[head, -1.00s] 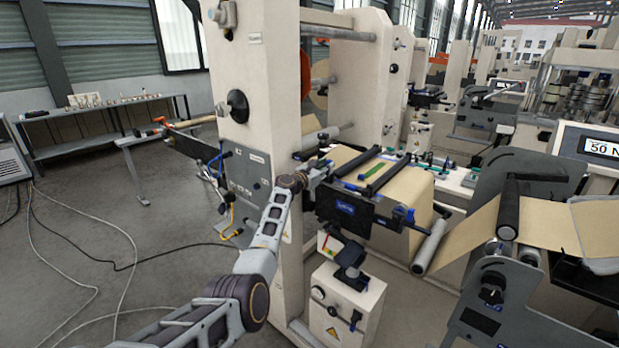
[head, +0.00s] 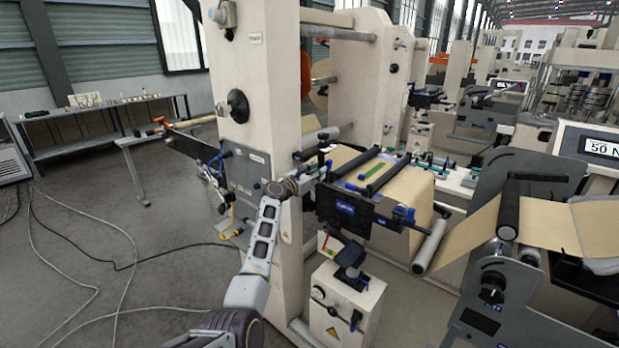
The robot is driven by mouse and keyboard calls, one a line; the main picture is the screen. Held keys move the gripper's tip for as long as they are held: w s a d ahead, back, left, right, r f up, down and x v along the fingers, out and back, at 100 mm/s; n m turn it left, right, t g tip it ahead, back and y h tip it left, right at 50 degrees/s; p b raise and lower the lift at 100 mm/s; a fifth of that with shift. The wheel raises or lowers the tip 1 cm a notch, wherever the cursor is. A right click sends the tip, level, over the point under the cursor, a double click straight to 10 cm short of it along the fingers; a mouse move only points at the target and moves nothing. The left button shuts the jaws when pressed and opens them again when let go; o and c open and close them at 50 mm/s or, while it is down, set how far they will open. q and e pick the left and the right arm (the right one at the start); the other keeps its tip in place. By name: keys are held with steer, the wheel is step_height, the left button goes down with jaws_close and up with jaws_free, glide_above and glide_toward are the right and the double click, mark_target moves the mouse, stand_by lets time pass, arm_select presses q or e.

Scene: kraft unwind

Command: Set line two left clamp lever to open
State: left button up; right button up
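My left arm comes up from the bottom, and my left gripper (head: 318,174) is at the left end of the splice table (head: 345,210), beside the machine column. The gripper is small and partly lost against dark parts, so its fingers are not clear. A dark and blue clamp part (head: 324,141), perhaps the left clamp lever, stands just above the gripper. I cannot tell whether they touch, or how the lever is set. Another blue clamp part (head: 404,214) sits at the table's right end. My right gripper is not in view.
The cream machine column (head: 255,90) stands close to the left of the gripper. Brown kraft web (head: 412,188) lies behind the table under dark bars. A cream control box (head: 345,305) stands below. Cables (head: 90,285) lie on the open floor at left.

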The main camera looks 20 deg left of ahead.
arm_select(q)
steer(key=shift+v, duration=2.05)
steer(key=shift+f, duration=0.1)
